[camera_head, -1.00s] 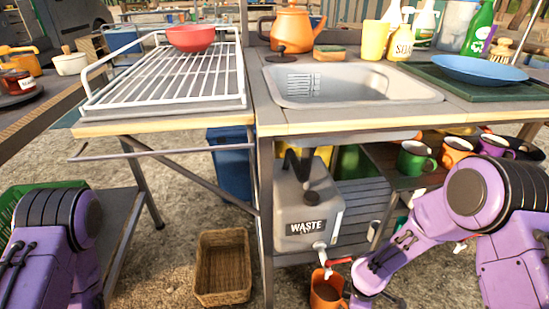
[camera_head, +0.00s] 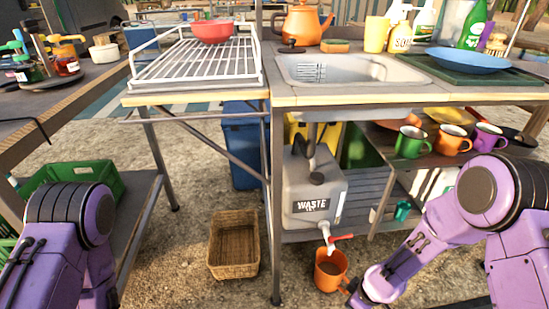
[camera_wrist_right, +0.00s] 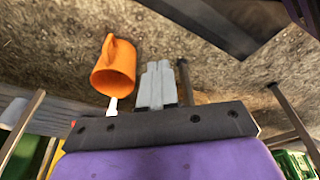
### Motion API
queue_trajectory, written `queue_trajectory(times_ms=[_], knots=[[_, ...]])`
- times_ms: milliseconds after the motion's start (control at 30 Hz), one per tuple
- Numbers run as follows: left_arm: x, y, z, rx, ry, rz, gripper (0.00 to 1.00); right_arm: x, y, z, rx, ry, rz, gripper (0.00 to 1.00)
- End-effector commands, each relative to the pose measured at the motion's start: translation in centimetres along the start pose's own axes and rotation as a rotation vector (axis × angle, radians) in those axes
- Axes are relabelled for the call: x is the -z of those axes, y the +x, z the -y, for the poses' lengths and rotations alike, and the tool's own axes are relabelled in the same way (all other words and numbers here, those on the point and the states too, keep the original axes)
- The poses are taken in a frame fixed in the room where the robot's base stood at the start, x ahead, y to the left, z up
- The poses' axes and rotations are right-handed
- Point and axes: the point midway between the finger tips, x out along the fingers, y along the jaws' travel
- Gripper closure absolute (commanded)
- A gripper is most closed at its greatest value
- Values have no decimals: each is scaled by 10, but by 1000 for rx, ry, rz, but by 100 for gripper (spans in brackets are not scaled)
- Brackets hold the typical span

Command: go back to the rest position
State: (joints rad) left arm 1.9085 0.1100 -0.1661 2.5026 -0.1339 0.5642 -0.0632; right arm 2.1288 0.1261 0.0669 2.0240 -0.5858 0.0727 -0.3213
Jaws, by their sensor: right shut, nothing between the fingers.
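My right gripper (camera_wrist_right: 157,88) is shut and empty in the right wrist view, its grey fingers pressed together. In the head view my right arm reaches down at the lower right, and its hand is low beside an orange mug (camera_head: 329,271). The mug stands upright on the ground under the tap of the grey waste container, with something brownish inside. In the right wrist view the orange mug (camera_wrist_right: 115,66) is beside the fingers, apart from them. My left arm shows at the lower left of the head view, but its gripper is out of sight.
The waste container (camera_head: 314,190) with a red tap handle (camera_head: 341,238) stands under the sink (camera_head: 350,70). A wicker basket (camera_head: 234,248) is on the ground. A green crate (camera_head: 85,177) sits on the left shelf. Several mugs stand on the right shelf (camera_head: 400,176).

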Motion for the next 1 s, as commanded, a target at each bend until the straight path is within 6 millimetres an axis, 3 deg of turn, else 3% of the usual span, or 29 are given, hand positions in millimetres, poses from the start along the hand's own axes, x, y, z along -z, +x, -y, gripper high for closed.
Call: queue_trajectory(times_ms=[133, 367, 467, 567, 700, 800, 900, 1000], knots=[[16, -10, 0, 2, -68, -87, 57, 8, -9, 7, -20, 221, -97, 100], [39, -68, 3, 6, -197, -251, 57, 0, -59, 18, -92, 683, -225, 100], [46, -102, 6, 7, -252, -320, 57, -17, -91, 22, -154, 881, -256, 100], [51, -146, 10, 7, -304, -388, 57, -42, -136, 27, -242, 1074, -272, 100], [50, -222, 15, 5, -367, -465, 57, -90, -221, 42, -404, 1283, -245, 100], [42, -264, 14, 3, -379, -475, 57, -119, -271, 60, -475, 1327, -177, 100], [32, -288, 13, -1, -369, -459, 57, -136, -299, 76, -482, 1322, -107, 100], [27, -298, 14, 1, -364, -447, 57, -142, -308, 82, -477, 1315, -80, 100]])
